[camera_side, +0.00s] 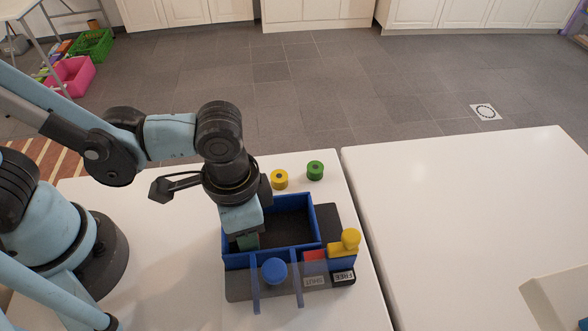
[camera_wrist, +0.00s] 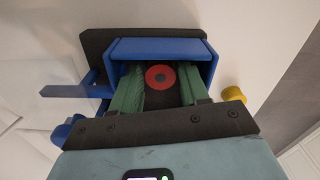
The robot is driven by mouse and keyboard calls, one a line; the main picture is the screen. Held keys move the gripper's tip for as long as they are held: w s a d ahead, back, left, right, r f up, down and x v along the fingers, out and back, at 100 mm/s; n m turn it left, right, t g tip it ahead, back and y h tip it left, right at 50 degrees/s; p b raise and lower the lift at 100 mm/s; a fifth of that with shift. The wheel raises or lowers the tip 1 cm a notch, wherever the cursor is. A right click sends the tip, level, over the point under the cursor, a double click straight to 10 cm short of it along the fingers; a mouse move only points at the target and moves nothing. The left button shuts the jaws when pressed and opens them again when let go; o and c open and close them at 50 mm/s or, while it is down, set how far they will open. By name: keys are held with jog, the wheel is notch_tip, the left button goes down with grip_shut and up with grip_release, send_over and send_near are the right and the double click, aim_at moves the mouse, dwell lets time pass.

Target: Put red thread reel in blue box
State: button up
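Narrow gaps seem to show between fingers and reel, so the gripper looks open. In the side view, the reel is hidden and my gripper (camera_side: 247,241) is at the box's left part.
A yellow reel (camera_side: 280,180) and a green reel (camera_side: 315,171) stand behind the box. A blue knob (camera_side: 274,271), a yellow knob (camera_side: 346,241) and a red block (camera_side: 314,262) are at the box's front. The right tabletop (camera_side: 460,220) is mostly clear.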

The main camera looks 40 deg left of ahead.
notch_tip(320, 180, up, 12)
jog(key=w+a+n+t, duration=0.3)
jog(key=w+a, duration=0.1)
jog(key=a, duration=0.6)
jog(key=w+a+f+n+t, duration=0.1)
jog(key=w+a+n+t, duration=0.2)
jog(key=a, duration=0.7)
jog(key=shift+w+n+t, duration=0.4)
jog(key=shift+w+t, duration=0.2)
jog(key=shift+w, duration=0.45)
